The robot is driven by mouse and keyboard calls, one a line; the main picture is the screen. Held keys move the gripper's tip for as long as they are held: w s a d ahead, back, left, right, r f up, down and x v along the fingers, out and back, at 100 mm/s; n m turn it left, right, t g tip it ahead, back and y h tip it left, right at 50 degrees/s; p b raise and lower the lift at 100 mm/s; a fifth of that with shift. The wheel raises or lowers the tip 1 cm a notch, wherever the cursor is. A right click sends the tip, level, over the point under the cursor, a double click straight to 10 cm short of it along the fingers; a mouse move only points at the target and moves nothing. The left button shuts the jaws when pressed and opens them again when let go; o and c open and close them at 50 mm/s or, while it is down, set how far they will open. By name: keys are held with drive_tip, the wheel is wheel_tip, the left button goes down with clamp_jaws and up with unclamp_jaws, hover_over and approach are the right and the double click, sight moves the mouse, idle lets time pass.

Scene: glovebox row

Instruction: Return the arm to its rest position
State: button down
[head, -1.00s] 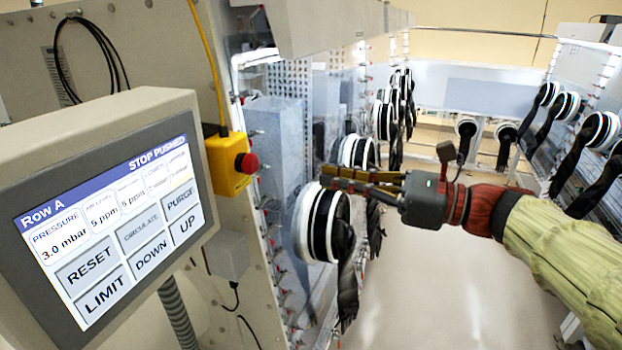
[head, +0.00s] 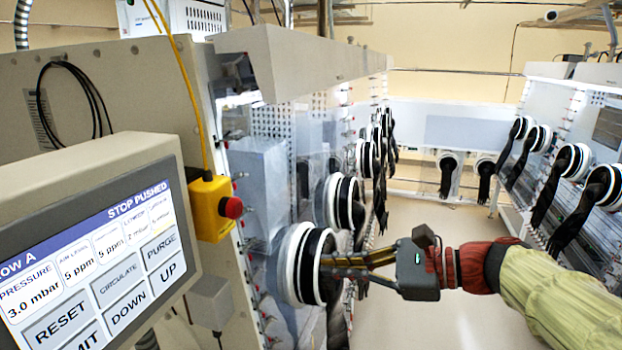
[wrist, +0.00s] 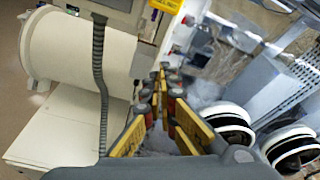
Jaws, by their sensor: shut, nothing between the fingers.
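My gripper (head: 340,268) is at the end of my arm, which reaches in from the right in the head view. Its yellow-sided fingers point left and overlap the nearest black-and-white glove port (head: 295,265) in the picture; I cannot tell if they touch it. In the wrist view the gripper's fingers (wrist: 166,82) come together at the tips with nothing between them. The forearm wears a pale green sleeve with a red section towards the wrist.
A control panel (head: 95,262) reading "STOP PUSHED" stands at the left, beside a yellow box with a red stop button (head: 231,207). Glove ports with black gloves line both sides. The aisle floor (head: 425,225) between the rows is clear. A large pale cylinder (wrist: 78,52) shows in the wrist view.

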drive_tip(key=s+d+f+n+h+b, duration=0.4)
drive_tip(key=s+f+n+b, duration=0.2)
drive_tip(key=f, duration=0.7)
drive_tip(key=s+d+f+n+h+b, duration=0.5)
drive_tip(key=f+b, duration=0.4)
drive_tip(key=f, duration=0.5)
drive_tip(key=s+d+f+n+h+b, duration=0.4)
drive_tip(key=s+d+f+n+b, duration=0.1)
drive_tip(key=f, duration=0.8)
drive_tip(key=s+n+b, duration=0.1)
drive_tip(key=s+b, duration=0.1)
drive_tip(key=shift+s+f+n+h+b, duration=0.2)
drive_tip(key=shift+n+h+b, duration=0.1)
drive_tip(key=shift+n+h, duration=0.1)
drive_tip(key=shift+a, duration=0.1)
